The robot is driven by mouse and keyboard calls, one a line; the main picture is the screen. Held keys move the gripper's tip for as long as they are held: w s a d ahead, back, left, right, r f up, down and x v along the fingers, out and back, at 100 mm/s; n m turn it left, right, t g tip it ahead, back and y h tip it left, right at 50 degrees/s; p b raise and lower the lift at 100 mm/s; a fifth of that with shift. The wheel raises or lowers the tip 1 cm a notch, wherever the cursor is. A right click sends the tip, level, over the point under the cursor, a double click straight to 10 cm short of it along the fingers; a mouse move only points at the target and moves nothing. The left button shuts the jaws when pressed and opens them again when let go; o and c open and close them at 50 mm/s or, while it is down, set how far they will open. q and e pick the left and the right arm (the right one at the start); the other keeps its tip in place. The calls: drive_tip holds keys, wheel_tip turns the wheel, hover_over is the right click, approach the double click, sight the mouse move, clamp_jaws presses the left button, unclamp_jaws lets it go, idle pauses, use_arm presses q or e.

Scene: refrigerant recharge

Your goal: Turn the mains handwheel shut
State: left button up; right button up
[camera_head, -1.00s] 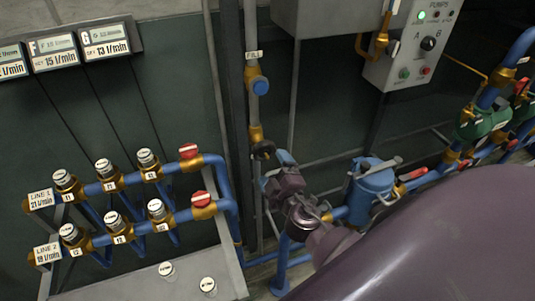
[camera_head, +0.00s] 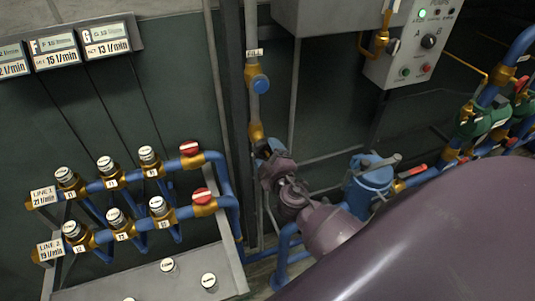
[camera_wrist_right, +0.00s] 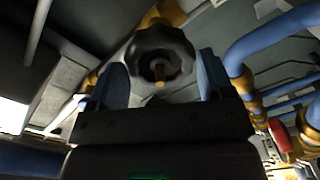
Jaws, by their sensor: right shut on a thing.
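The black lobed handwheel (camera_wrist_right: 150,46) shows in the right wrist view, on a brass valve body, with its stem end facing me. In the head view only a dark bit of it (camera_head: 261,149) shows, below the brass valve on the pipe labelled FILL. My right gripper (camera_head: 268,149) is at the handwheel and covers much of it. In the wrist view its two blue fingers (camera_wrist_right: 163,80) stand one on each side of the wheel, shut on it. My left gripper is out of view.
A blue strainer-like canister (camera_head: 370,185) stands right of my right wrist. Two blue manifold lines with red handles (camera_head: 202,197) lie to the left. A grey control box (camera_head: 412,45) hangs at upper right. Blue and green pipework (camera_head: 485,120) runs along the right.

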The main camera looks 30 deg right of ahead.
drive_tip(key=shift+f+m+b, duration=0.2)
drive_tip(key=shift+m+b, duration=0.55)
drive_tip(key=shift+m, duration=0.35)
drive_tip(key=shift+m+b, duration=0.35)
drive_tip(key=shift+m, duration=0.45)
drive_tip(key=shift+r+m, duration=0.15)
drive_tip(key=shift+m, duration=0.15)
drive_tip(key=shift+m+b, duration=0.35)
drive_tip(key=shift+m, duration=0.65)
drive_tip(key=shift+a+m, duration=0.1)
drive_tip(key=shift+m, duration=1.3)
